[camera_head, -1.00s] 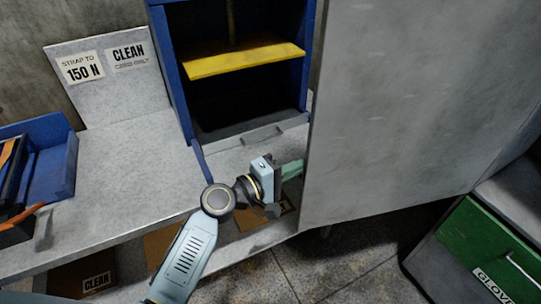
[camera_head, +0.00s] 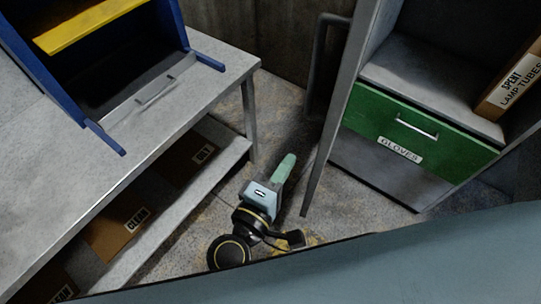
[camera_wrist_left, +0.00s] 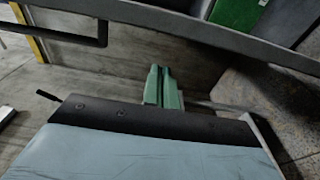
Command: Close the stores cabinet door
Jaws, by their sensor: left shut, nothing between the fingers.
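The stores cabinet door (camera_head: 338,105) stands open and shows nearly edge-on in the head view, left of the cabinet. Its dark bar handle (camera_head: 314,60) is on the left face. My left gripper (camera_head: 286,166) has green fingers and is shut and empty, in front of and left of the door's lower end. In the left wrist view the shut fingers (camera_wrist_left: 163,87) point toward the grey door (camera_wrist_left: 190,28), which crosses the top, with the handle (camera_wrist_left: 75,37) at the left. I cannot tell whether the fingers touch the door. My right gripper is not in view.
The cabinet holds a green GLOVES drawer (camera_head: 410,135) and a SPENT LAMP TUBES box (camera_head: 511,85). A grey bench (camera_head: 120,150) carrying the blue compactor (camera_head: 45,75) with a yellow plate stands at the left. Floor (camera_head: 270,100) shows between bench and door.

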